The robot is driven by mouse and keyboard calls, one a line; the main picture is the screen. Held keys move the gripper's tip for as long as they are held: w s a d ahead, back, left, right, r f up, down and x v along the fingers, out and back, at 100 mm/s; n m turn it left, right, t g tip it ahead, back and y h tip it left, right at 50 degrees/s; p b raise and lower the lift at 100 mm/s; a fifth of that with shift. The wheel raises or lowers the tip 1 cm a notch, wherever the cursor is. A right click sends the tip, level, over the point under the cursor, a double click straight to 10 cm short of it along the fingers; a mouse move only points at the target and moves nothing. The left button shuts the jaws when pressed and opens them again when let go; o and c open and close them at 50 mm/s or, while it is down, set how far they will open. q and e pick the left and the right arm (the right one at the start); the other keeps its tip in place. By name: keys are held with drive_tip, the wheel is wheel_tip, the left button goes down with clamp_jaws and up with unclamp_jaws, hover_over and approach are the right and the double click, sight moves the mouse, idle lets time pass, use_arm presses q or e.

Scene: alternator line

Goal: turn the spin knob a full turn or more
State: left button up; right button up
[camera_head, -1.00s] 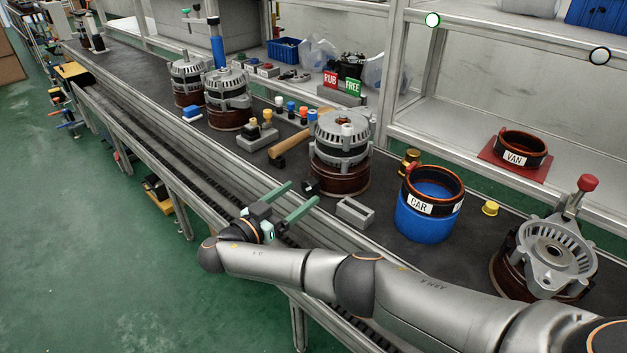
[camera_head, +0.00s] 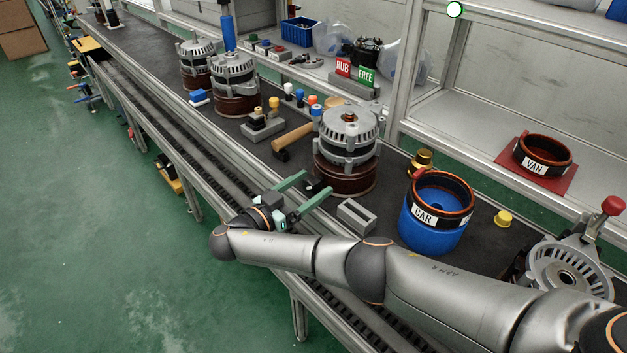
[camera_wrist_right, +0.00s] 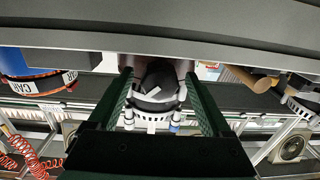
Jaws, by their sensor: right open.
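A black knob (camera_head: 314,186) sits low at the front of the middle alternator (camera_head: 346,135), which has a silver slotted housing and a brown base. I take it to be the spin knob. My right gripper (camera_head: 318,180) has two green fingers, spread open, with the knob between their tips. In the right wrist view the dark round knob (camera_wrist_right: 158,76) with a pale mark shows between the open fingers (camera_wrist_right: 158,90). Gaps seem to remain on both sides, but I cannot tell whether either finger touches it. My left gripper is out of view.
A grey slotted block (camera_head: 356,217) stands just right of the gripper. The blue CAR holder (camera_head: 430,232) is further right. A wooden-handled hammer (camera_head: 290,138) lies left of the alternator. The bench's front rail runs under my forearm.

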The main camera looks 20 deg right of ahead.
drive_tip(key=shift+c, duration=0.3)
drive_tip(key=c, duration=0.8)
clamp_jaws()
